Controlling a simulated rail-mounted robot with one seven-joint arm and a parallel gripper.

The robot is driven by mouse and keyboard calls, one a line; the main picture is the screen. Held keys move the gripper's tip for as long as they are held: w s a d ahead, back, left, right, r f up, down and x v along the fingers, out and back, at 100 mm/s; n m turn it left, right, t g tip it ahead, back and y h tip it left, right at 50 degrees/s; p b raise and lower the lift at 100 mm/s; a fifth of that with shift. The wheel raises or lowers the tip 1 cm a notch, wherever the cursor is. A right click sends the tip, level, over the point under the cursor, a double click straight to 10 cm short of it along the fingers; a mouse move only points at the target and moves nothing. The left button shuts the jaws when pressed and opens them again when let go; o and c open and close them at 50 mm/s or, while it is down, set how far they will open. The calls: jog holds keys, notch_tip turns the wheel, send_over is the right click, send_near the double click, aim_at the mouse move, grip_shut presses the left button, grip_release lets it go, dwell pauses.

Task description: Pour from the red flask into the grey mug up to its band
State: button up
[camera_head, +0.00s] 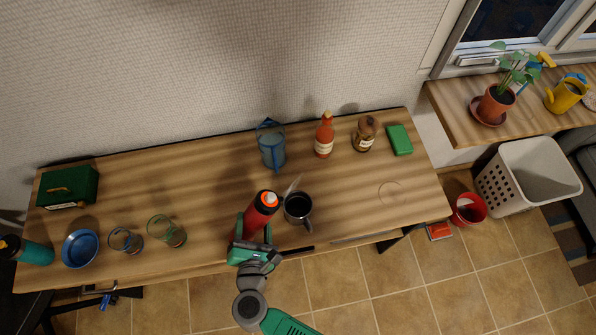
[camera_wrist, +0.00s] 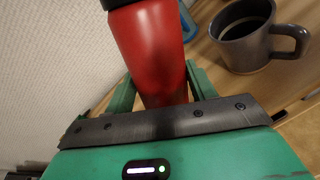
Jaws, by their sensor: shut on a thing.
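The red flask (camera_head: 259,216) stands near the front edge of the table, tilted slightly in the picture, with an orange and dark top. My gripper (camera_head: 247,238) is shut on the red flask, which also fills the middle of the wrist view (camera_wrist: 152,50). The grey mug (camera_head: 298,206) is just right of the flask, upright, apart from my gripper.
A blue-grey pitcher (camera_head: 272,150), a red bottle (camera_head: 324,136), a brown jar (camera_head: 364,134) and a green block (camera_head: 399,140) stand behind. Two glasses (camera_head: 165,232), a blue bowl (camera_head: 80,249) and a teal bottle (camera_head: 32,252) stand left. The table's right part is mostly clear.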

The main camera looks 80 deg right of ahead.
jog(key=shift+s+d+f+m+p, duration=0.1)
jog(key=shift+s+d+m+p, duration=0.15)
jog(key=shift+m+p, duration=0.15)
dwell(0.5)
jog(key=shift+w+f+m+t+y+p, duration=0.1)
jog(key=shift+f+m+t+y+p, duration=0.3)
jog(key=shift+f+m+t+y, duration=0.6)
dwell(1.2)
jog(key=shift+r+m+y+p, duration=0.15)
jog(key=shift+m+y+p, duration=0.25)
jog(key=shift+m+p, duration=0.25)
dwell(1.4)
jog(key=shift+r+m+y+p, duration=0.3)
jog(key=shift+r+m+p, duration=0.25)
jog(key=shift+r+p, duration=0.8)
dwell(1.5)
